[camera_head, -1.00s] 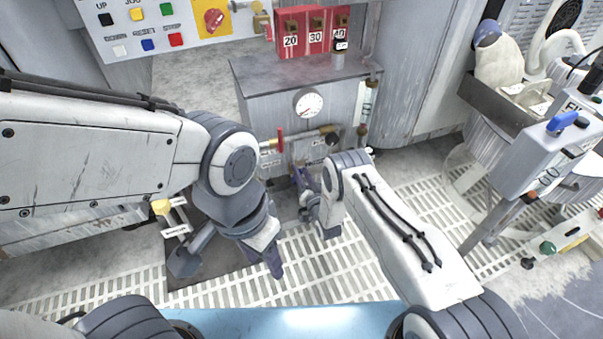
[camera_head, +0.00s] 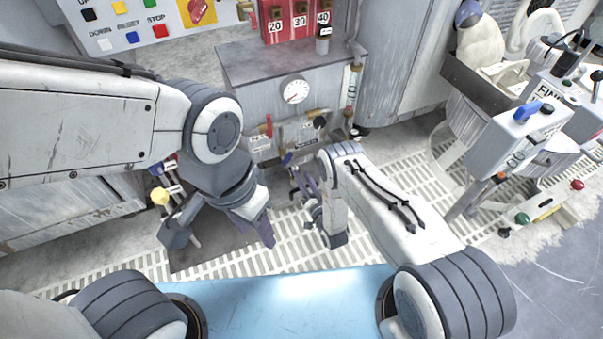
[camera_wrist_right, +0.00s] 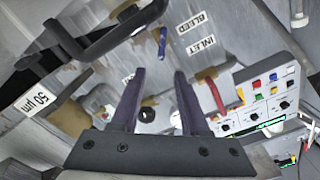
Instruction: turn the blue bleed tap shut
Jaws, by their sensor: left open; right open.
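The blue bleed tap (camera_wrist_right: 162,41) is a small blue lever beside the BLEED label in the right wrist view. It also shows in the head view (camera_head: 287,159), low on the front of the grey cabinet. My right gripper (camera_wrist_right: 159,80) is open, with its two purple fingers pointing towards the tap. The tap appears beyond the fingertips, apart from them. In the head view my right gripper (camera_head: 306,182) is near the tap, partly hidden by its own arm. My left gripper (camera_head: 258,228) is empty and open, hanging over the floor to the left.
A red lever (camera_head: 269,126) is on the pipework beside the INLET label. A pressure gauge (camera_head: 295,90) is above it. A dark pipe (camera_wrist_right: 110,35) crosses near the right gripper. Floor grating (camera_head: 395,180) lies below.

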